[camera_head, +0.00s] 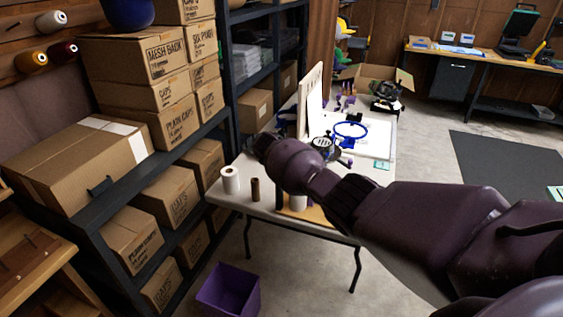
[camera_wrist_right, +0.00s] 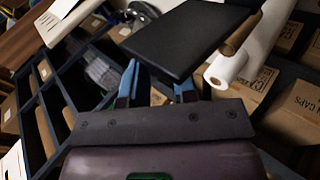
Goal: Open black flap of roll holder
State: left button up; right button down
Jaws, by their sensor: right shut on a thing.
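The black flap (camera_wrist_right: 185,42) is a flat dark panel that fills the upper middle of the right wrist view. My right gripper (camera_wrist_right: 157,80) has its blue-tipped fingers at the flap's near edge and is shut on it. The flap looks tilted, but I cannot tell how far it is open. A white roll (camera_wrist_right: 228,69) and a brown roll (camera_wrist_right: 241,34) lie beside the flap's right side. In the head view my right arm reaches over the white table (camera_head: 222,197), and its gripper end hides the flap. My left gripper is not in view.
A white roll (camera_head: 230,180) and a brown roll (camera_head: 255,189) stand on the table's near left corner. A blue hoop (camera_head: 350,130) lies farther back. Shelves with cardboard boxes (camera_head: 165,205) flank the table on the left. A purple bin (camera_head: 229,290) sits on the floor.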

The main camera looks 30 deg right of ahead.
pick_arm(q)
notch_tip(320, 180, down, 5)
jog(key=b, duration=0.4)
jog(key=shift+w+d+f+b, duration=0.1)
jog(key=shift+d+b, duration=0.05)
jog(key=shift+b, duration=0.15)
pick_arm(e)
jog(key=w+a+n+g+h, duration=0.1)
jog(key=w+f+g+h, duration=0.1)
jog(key=shift+w+a+f+n+g, duration=0.1)
jog(key=shift+a+n+g, duration=0.2)
jog(key=shift+a+n, duration=0.1)
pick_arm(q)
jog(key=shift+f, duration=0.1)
pick_arm(e)
jog(key=c, duration=0.9)
grip_release()
jog(key=shift+c, duration=0.2)
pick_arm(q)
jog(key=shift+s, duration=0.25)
